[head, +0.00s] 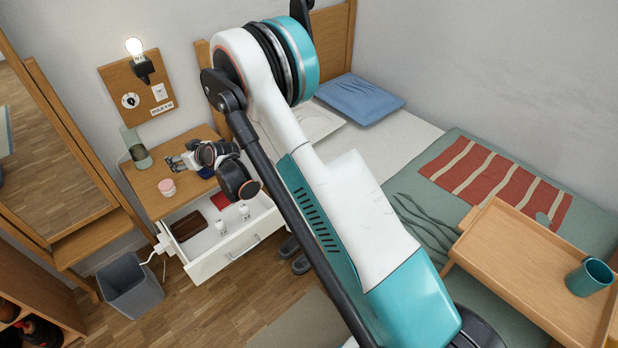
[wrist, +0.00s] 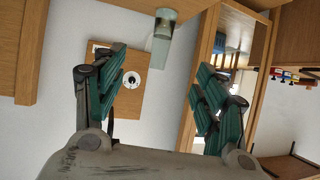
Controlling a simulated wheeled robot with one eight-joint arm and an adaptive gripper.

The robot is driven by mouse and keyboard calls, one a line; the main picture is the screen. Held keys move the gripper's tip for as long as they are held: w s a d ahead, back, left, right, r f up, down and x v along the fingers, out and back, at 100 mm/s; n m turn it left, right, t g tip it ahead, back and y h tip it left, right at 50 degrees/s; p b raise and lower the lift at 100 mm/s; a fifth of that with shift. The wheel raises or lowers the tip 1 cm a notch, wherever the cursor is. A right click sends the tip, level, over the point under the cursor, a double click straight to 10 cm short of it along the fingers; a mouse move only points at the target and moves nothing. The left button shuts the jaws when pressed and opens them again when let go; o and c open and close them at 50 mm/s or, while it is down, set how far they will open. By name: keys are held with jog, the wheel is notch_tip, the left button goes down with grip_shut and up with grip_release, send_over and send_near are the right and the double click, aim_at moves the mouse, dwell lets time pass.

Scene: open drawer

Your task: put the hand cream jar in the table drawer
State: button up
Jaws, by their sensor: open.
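A small jar with a pink side and pale lid (head: 167,187), which looks like the hand cream jar, stands on the wooden top of the bedside table (head: 155,203). The table drawer (head: 220,257) below is pulled out and open at the top. My gripper (head: 176,163) is above the tabletop, behind the jar and apart from it. In the wrist view my gripper (wrist: 160,65) has its green-padded fingers spread wide with nothing between them. The jar does not show in the wrist view.
The drawer holds a brown case (head: 188,227), a red item (head: 220,201) and two small white bottles (head: 221,227). A grey-green stand (head: 136,148) is at the tabletop's back. A grey bin (head: 130,288) is left of the drawer, a bed (head: 400,140) right.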

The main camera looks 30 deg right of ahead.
jog(key=s+d+r+m+g+h, duration=0.1)
jog(key=s+d+r, duration=0.6)
jog(key=r, duration=0.4)
jog(key=s+d+r+m+g+h, duration=0.15)
jog(key=s+d+r, duration=0.25)
jog(key=s+r, duration=0.65)
jog(key=s+d+m+h, duration=0.1)
jog(key=s+d, duration=0.2)
jog(key=s, duration=0.6)
jog(key=s+d+r+g+h, duration=0.1)
jog(key=s+d, duration=0.3)
jog(key=s, duration=0.6)
jog(key=s+d+m+h, duration=0.1)
jog(key=s+d, duration=0.2)
jog(key=s, duration=0.6)
jog(key=shift+s+d+r+m, duration=0.2)
jog(key=shift+s+d+m, duration=0.1)
jog(key=shift+m, duration=0.05)
jog(key=shift+o, duration=0.6)
